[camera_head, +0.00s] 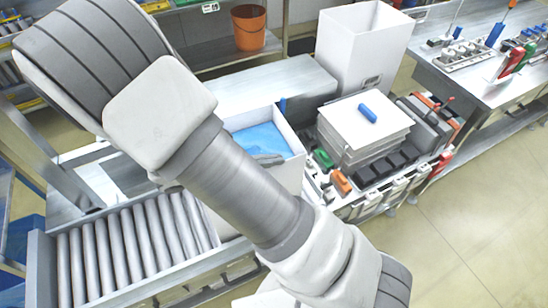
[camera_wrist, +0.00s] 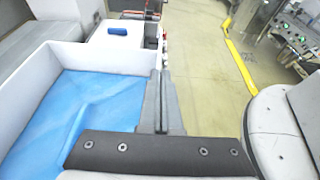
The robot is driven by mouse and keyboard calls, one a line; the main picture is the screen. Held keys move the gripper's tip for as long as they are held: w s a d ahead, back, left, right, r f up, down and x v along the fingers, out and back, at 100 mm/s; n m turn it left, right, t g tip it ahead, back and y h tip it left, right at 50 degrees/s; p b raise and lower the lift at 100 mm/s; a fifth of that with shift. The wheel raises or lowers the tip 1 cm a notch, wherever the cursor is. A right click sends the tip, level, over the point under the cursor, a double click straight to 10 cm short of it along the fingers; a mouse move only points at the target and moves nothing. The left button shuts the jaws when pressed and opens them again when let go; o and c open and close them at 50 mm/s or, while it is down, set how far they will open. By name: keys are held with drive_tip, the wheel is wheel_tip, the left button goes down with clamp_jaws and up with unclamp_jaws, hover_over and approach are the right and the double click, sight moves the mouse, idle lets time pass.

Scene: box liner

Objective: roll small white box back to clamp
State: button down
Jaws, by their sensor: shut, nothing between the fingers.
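The small white box (camera_head: 291,168) stands open-topped at the far end of the rollers, with a blue liner (camera_head: 258,137) inside. My arm covers its near left part in the head view. In the wrist view the box (camera_wrist: 108,58) fills the left side, and the blue liner (camera_wrist: 85,110) lies creased inside it. My gripper (camera_wrist: 160,75) is shut and empty, its fingers along the right wall of the box; I cannot tell whether they touch it. A grey shape shows over the liner in the head view, partly hidden. I cannot make out the clamp for certain.
A roller conveyor (camera_head: 120,250) lies at the lower left. A stack of white sheets (camera_head: 350,125) with a blue block on it stands right of the box, beside small tools. A tall white bin (camera_head: 362,50) stands behind. The floor at the right is clear.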

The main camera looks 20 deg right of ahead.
drive_tip(key=s+a+b, duration=0.1)
drive_tip(key=s+a, duration=0.1)
drive_tip(key=a, duration=0.9)
drive_tip(key=shift+a+b, duration=0.2)
drive_tip(key=shift+b, duration=0.1)
drive_tip(key=s+d+r+m+t+y, duration=0.1)
drive_tip(key=s+d+r+m+y, duration=0.3)
drive_tip(key=d+r+m+y, duration=0.3)
drive_tip(key=s+d+r+m+t+y, duration=0.2)
drive_tip(key=s+d+r+m+y, duration=0.3)
drive_tip(key=r+m, duration=0.6)
drive_tip(key=shift+s+d+r+m+y, duration=0.2)
drive_tip(key=shift+d+r+m+y, duration=0.05)
drive_tip(key=shift+d+m+y, duration=0.7)
drive_tip(key=shift+a, duration=0.1)
